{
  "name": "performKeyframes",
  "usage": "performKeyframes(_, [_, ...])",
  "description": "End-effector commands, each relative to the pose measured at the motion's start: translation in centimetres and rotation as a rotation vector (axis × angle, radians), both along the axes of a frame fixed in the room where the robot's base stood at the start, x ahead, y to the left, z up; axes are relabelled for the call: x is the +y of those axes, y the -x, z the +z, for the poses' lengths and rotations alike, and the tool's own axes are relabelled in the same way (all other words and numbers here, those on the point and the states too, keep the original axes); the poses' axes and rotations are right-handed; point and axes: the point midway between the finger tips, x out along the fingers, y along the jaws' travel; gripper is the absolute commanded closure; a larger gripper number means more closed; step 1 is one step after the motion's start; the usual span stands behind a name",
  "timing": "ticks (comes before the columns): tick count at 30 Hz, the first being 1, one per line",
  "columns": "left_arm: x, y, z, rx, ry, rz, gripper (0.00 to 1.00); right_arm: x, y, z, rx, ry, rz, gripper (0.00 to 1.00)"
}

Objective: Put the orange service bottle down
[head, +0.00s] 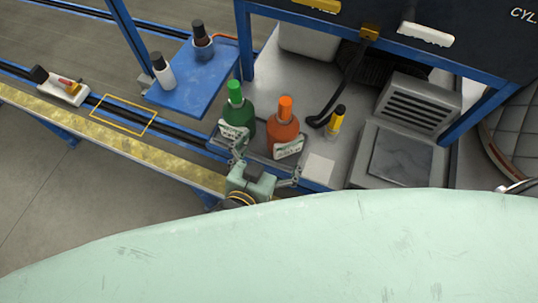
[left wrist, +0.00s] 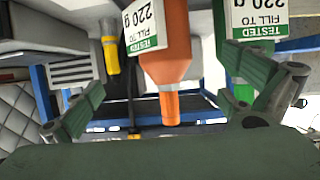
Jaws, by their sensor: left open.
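The orange service bottle (head: 283,128) has an orange cap and a white label and stands upright on the grey station deck, near its front edge. A green bottle (head: 239,112) stands just left of it. My left gripper (head: 268,157) is open in front of the orange bottle, its fingers spread to either side. In the left wrist view, which is upside down, the orange bottle (left wrist: 165,50) lies between the open fingers (left wrist: 172,88), with gaps on both sides. The green bottle (left wrist: 238,65) is partly behind the right-hand finger there. My right gripper is not in view.
A small yellow bottle with a black cap (head: 336,122) stands right of the orange one. A blue tray (head: 187,88) at left holds two dark-capped bottles. A white card (head: 319,168) and a vented grey unit (head: 418,103) are at right. A yellow outline (head: 122,127) marks the rail.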

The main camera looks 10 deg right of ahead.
Motion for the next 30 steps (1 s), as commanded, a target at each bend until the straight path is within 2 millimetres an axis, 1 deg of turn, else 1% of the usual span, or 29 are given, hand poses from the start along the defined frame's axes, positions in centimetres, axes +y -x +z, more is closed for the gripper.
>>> performKeyframes(1, [0.4, 0.6, 0.0, 0.002, -0.001, 0.0, 0.0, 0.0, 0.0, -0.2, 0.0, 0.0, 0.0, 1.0])
performKeyframes(5, [0.9, 1.3, 0.6, 0.001, -0.001, 0.001, 0.0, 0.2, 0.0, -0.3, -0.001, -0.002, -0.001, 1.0])
performKeyframes(13, [1.1, 1.5, 0.7, 0.001, -0.002, 0.001, 0.0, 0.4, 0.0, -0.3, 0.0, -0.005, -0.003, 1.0])
performKeyframes(15, [1.2, 1.4, 0.1, 0.007, -0.01, 0.002, 0.0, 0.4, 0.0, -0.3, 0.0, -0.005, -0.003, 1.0])
performKeyframes(17, [1.5, 1.3, -1.5, 0.026, -0.028, 0.004, 0.0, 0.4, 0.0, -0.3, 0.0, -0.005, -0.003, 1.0])
performKeyframes(20, [2.9, 1.1, -6.9, 0.09, -0.091, 0.018, 0.0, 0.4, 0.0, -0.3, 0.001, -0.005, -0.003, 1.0])
performKeyframes(21, [3.9, 1.1, -9.9, 0.128, -0.123, 0.026, 0.0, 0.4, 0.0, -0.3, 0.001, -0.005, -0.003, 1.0])
performKeyframes(23, [6.0, 1.4, -14.9, 0.194, -0.177, 0.044, 0.0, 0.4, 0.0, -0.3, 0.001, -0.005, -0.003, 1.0])
performKeyframes(24, [7.6, 1.9, -18.3, 0.242, -0.211, 0.059, 0.0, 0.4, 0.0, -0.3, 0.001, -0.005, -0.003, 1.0])
performKeyframes(26, [10.3, 3.0, -23.1, 0.318, -0.257, 0.084, 0.0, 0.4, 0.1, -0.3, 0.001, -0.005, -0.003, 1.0])
performKeyframes(27, [12.1, 4.1, -26.2, 0.371, -0.285, 0.102, 0.0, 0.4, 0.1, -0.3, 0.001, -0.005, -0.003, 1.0])
performKeyframes(29, [15.1, 6.0, -30.5, 0.452, -0.322, 0.132, 0.0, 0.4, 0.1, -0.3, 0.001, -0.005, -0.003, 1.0])
performKeyframes(30, [17.1, 7.6, -33.1, 0.505, -0.346, 0.152, 0.0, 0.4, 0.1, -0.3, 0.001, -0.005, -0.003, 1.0])
